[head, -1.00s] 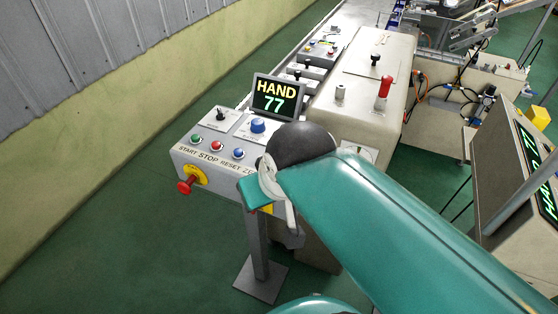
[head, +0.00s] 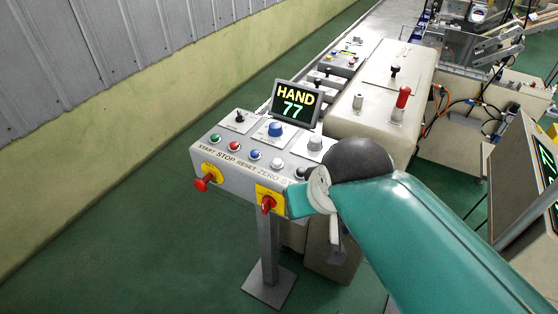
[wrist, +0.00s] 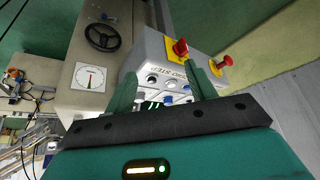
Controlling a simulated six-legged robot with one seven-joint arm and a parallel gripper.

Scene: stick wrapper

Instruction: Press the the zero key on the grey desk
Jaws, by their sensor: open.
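The grey desk (head: 225,172) is a sloped panel on a post, with a row of keys along its front. The pale zero key (head: 277,163) sits above the printed word ZERO, right of the blue reset key (head: 254,154). My gripper (head: 306,198) is at the desk's front right corner, to the right of and nearer than the zero key, partly covering that corner. In the wrist view my open gripper (wrist: 160,70) has its two teal fingers spread with the grey desk (wrist: 150,47) between and beyond them. Nothing is held. I cannot tell contact with the desk.
A red knob on a yellow plate (head: 268,203) and a red mushroom button (head: 202,184) stick out of the desk front. A display reading HAND 77 (head: 297,102) stands behind. A beige machine (head: 375,95) is close on the right. Green floor is clear at left.

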